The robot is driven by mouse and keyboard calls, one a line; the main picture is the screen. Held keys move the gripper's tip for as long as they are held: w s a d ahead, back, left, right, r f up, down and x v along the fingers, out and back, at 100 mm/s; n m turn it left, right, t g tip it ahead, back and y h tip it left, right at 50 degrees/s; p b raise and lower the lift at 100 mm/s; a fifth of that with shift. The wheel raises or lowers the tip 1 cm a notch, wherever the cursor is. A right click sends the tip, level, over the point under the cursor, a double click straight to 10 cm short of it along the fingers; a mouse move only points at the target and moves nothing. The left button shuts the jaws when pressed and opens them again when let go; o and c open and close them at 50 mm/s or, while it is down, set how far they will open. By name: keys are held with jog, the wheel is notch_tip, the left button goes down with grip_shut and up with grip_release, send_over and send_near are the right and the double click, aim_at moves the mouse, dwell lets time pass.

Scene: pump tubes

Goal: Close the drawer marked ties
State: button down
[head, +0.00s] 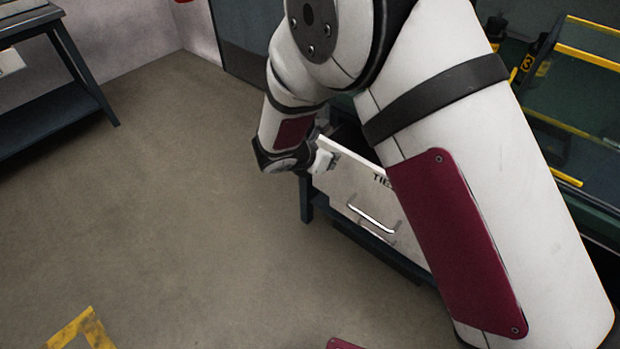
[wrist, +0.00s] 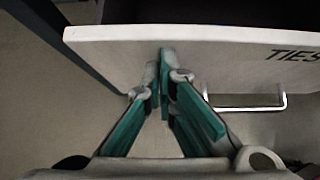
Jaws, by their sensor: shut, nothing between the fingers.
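The drawer marked TIES has a white front (head: 347,187) with a metal bar handle (head: 372,218), below and right of my wrist in the head view. It stands open, with a dark gap behind the top edge of its front. In the wrist view the drawer front (wrist: 225,60) spans the upper part, with the letters at right and the handle (wrist: 250,103) below them. My gripper (wrist: 164,60) has its green fingers together, tips at the drawer front, left of the handle. I cannot tell whether they touch it. In the head view my arm hides the drawer's right part and my fingers.
A dark bench (head: 307,198) holds the drawer. A dark table (head: 55,115) stands at the far left. A rack with yellow rails (head: 590,60) is at the right. Yellow floor marking (head: 80,330) shows at lower left. The floor left of the drawer is clear.

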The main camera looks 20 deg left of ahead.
jog(key=w+d, duration=0.2)
jog(key=w, duration=0.4)
jog(key=shift+w+d, duration=0.15)
